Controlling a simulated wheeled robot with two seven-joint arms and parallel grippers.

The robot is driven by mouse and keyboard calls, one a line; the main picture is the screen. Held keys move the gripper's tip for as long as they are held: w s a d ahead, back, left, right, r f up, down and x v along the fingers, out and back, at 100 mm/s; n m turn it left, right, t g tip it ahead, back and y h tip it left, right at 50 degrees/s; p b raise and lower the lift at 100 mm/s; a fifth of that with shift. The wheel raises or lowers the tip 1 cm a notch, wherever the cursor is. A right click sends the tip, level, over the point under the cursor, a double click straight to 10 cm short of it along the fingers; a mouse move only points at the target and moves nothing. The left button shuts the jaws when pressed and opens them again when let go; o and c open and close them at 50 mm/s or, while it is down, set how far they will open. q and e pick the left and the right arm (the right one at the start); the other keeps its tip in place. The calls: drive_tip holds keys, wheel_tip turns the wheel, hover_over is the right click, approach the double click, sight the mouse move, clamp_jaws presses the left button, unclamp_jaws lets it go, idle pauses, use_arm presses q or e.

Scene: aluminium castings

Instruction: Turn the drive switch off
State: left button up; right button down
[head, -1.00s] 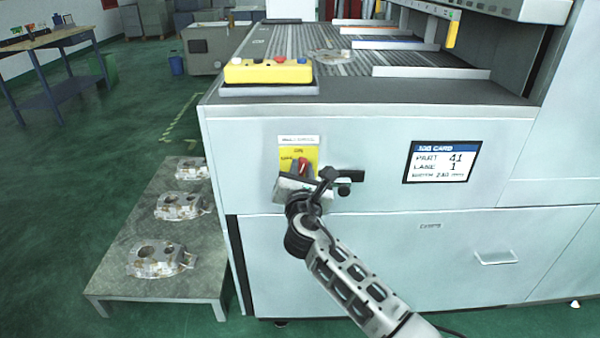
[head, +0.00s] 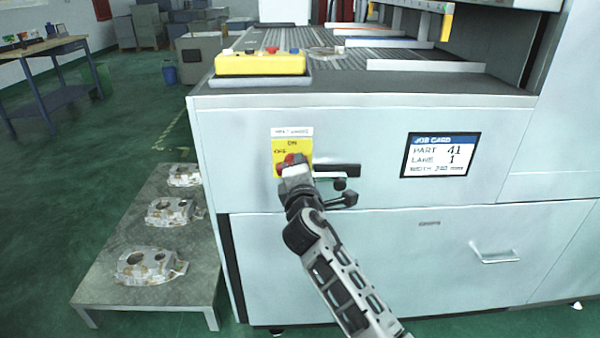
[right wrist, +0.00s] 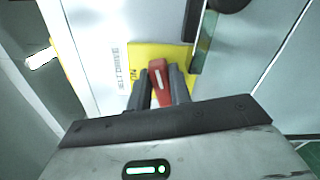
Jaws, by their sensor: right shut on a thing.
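The drive switch has a red handle (head: 287,161) on a yellow plate (head: 293,147) marked ON at the top and OFF at the left, on the machine's front. My right gripper (head: 291,168) is at the plate and hides much of the handle in the head view. Red shows at its upper left, close to the OFF mark. In the right wrist view the red handle (right wrist: 159,79) sits between the two dark fingers of my right gripper (right wrist: 160,90), which is shut on it. The handle's exact angle is hard to tell. My left gripper is not in view.
A black bar handle (head: 338,170) is just right of the plate. A job card display (head: 440,155) is farther right. A yellow button box (head: 261,63) stands on the machine top. Castings (head: 150,265) lie on a low grey table (head: 110,281) at the left.

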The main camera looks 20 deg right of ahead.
use_arm(q)
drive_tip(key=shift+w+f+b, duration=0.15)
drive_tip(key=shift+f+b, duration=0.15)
drive_tip(key=shift+b, duration=0.45)
use_arm(e)
drive_tip(key=m, duration=0.3)
drive_tip(key=shift+f, duration=0.35)
drive_tip(key=shift+m, duration=0.3)
drive_tip(key=c, duration=1.3)
unclamp_jaws()
drive_tip(key=shift+f, duration=0.1)
drive_tip(key=shift+s, duration=0.1)
